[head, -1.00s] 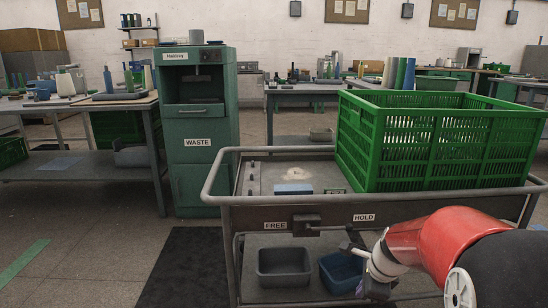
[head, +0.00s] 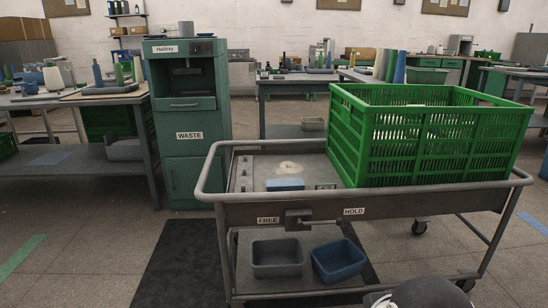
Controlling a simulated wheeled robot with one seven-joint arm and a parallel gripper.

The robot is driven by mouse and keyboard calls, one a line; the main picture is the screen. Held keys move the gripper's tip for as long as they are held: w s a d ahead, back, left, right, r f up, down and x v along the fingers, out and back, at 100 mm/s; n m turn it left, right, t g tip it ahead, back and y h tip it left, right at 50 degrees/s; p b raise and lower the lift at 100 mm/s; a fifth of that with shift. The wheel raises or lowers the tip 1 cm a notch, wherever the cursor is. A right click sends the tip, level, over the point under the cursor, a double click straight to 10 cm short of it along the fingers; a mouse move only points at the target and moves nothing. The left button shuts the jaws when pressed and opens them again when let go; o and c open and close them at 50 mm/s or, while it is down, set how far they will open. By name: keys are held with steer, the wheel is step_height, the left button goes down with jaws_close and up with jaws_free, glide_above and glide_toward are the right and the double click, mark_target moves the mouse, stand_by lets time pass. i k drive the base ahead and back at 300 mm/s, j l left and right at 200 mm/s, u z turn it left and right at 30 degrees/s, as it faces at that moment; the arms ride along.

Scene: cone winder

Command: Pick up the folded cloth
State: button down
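A small blue block-like thing (head: 285,184), which looks like the folded cloth, lies flat on the top deck of the grey cart (head: 250,212). It is left of the green crate (head: 445,150) and in front of a pale ring-shaped patch or object (head: 289,167). Its folds are too small to make out. Only a dark rounded part and a pale piece of my arm show at the bottom edge, right of centre. My gripper is out of view, and nothing of mine touches the blue thing.
A raised rail runs round the cart's deck, with a FREE/HOLD lever (head: 298,218) at the front. A grey bin (head: 277,258) and a blue bin (head: 339,261) sit on its lower shelf. The green WASTE cabinet (head: 190,160) stands behind left. Floor at the front left is clear.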

mark_target(293, 184)
steer(key=i+j+z, duration=0.15)
steer(key=i, duration=0.3)
steer(key=i+j+z, duration=0.15)
steer(key=i, duration=0.3)
steer(key=i+j+z, duration=0.15)
steer(key=i+j, duration=0.15)
steer(key=i, duration=0.1)
